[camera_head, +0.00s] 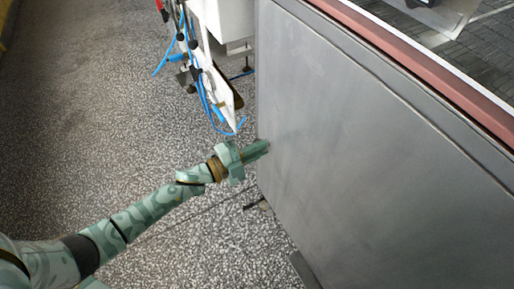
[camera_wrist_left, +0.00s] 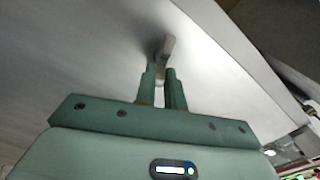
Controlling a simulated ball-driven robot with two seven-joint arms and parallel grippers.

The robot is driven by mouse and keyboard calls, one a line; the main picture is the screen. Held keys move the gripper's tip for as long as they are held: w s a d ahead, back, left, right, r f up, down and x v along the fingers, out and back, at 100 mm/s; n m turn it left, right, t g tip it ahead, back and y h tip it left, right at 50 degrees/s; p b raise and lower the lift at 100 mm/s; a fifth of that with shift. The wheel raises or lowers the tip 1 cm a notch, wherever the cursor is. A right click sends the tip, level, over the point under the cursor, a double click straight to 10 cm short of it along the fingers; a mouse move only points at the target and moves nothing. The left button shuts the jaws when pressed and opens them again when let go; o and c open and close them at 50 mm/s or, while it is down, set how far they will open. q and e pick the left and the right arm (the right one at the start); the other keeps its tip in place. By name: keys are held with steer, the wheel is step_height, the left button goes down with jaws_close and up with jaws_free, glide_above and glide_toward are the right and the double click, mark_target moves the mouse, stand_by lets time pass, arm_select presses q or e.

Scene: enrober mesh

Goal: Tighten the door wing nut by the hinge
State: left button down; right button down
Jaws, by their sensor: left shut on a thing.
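The wing nut (camera_wrist_left: 167,46) is a small grey metal piece that stands out from the grey door panel (camera_wrist_left: 75,45) in the left wrist view. My left gripper (camera_wrist_left: 161,72) is shut on its near part, with one green finger on each side. In the head view my left gripper (camera_head: 264,146) reaches in from the left. Its fingertips are at the left part of the large grey panel (camera_head: 370,150). The wing nut is not visible in the head view. The hinge cannot be made out in either view. My right gripper is in neither view.
A white machine part with blue hoses (camera_head: 204,85) hangs beyond my left gripper. A reddish rail (camera_head: 430,70) runs along the panel's top edge. Dark feet or brackets (camera_head: 256,203) show low by the panel. The speckled floor (camera_head: 100,120) at left is clear.

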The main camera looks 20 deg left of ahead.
arm_select(q)
steer(key=shift+s+f+m+b, duration=0.1)
steer(key=shift+f+m+b, duration=0.25)
steer(key=shift+m, duration=0.85)
steer(key=shift+f+m, duration=0.1)
steer(key=shift+m, duration=0.9)
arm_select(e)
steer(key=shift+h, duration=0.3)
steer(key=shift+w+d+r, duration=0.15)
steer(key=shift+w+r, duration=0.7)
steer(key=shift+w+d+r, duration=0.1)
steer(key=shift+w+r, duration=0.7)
arm_select(q)
steer(key=c, duration=1.5)
jaws_free()
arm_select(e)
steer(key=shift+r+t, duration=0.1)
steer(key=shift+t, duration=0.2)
